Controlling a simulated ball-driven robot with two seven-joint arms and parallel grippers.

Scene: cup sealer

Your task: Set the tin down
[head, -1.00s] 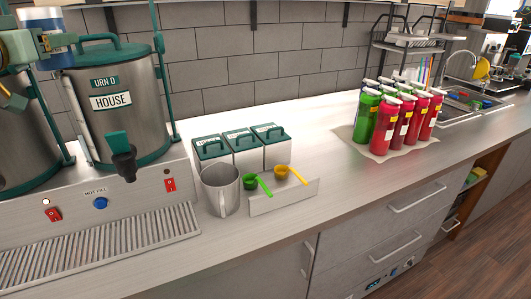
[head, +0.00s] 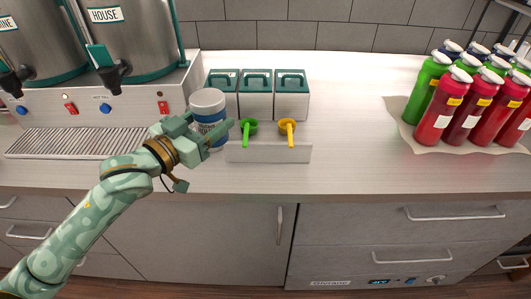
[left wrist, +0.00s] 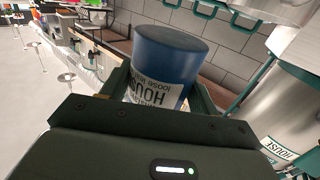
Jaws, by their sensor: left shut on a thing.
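The tin (head: 208,103) has a pale lid and a blue-and-white label. My left gripper (head: 207,132) is shut on it, with fingers around its lower part in the head view. The tin looks upright there, at the left front of three canisters. In the left wrist view the tin (left wrist: 168,62) sits between the fingers, its blue end and upside-down HOUSE lettering showing. The gripper hides the tin's base, so I cannot tell whether it touches the counter (head: 350,105). My right gripper is not in view.
Three white canisters with green lids (head: 256,95) stand behind. A green scoop (head: 247,128) and yellow scoop (head: 288,128) rest at a low metal holder (head: 268,153). The HOUSE urn (head: 130,45) is left; red bottles (head: 440,112) stand right. Counter between canisters and bottles is clear.

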